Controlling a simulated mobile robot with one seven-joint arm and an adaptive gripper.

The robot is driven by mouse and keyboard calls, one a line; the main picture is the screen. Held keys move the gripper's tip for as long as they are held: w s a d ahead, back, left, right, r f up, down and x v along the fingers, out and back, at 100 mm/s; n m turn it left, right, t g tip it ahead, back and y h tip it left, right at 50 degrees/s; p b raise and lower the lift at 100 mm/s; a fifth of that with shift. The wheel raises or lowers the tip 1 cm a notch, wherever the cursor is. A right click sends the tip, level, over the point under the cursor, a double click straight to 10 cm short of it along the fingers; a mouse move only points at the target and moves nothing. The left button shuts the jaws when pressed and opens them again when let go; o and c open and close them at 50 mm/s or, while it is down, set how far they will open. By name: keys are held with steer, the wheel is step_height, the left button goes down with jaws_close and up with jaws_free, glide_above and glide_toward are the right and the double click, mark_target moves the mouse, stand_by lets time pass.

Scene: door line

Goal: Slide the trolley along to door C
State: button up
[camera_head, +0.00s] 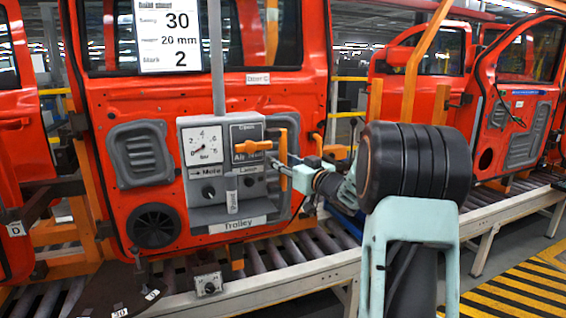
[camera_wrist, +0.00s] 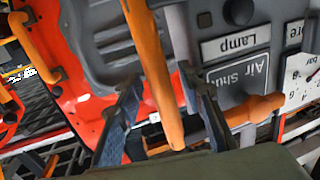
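The trolley (camera_head: 262,210) is a grey panel with a "Trolley" label, a dial, knobs and an "Air" lever. It stands in front of a red door (camera_head: 300,95) whose small tag reads "Door C". An upright orange handle (camera_head: 283,150) is at the panel's right side. My gripper (camera_head: 290,168) is at this handle, reaching in from the right. In the wrist view my gripper (camera_wrist: 160,85) has its fingers apart, with the orange handle (camera_wrist: 150,60) running between them. Contact with the handle cannot be told.
An orange lever (camera_head: 252,147) sticks out from the panel close to my gripper; it also shows in the wrist view (camera_wrist: 255,110). A roller conveyor (camera_head: 260,255) runs below. More red doors stand left (camera_head: 15,130) and right (camera_head: 515,110). Striped floor (camera_head: 525,290) lies at right.

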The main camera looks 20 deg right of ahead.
steer(key=s+d, duration=0.2)
steer(key=s, duration=0.9)
steer(key=shift+s+d, duration=0.15)
steer(key=shift+s, duration=0.25)
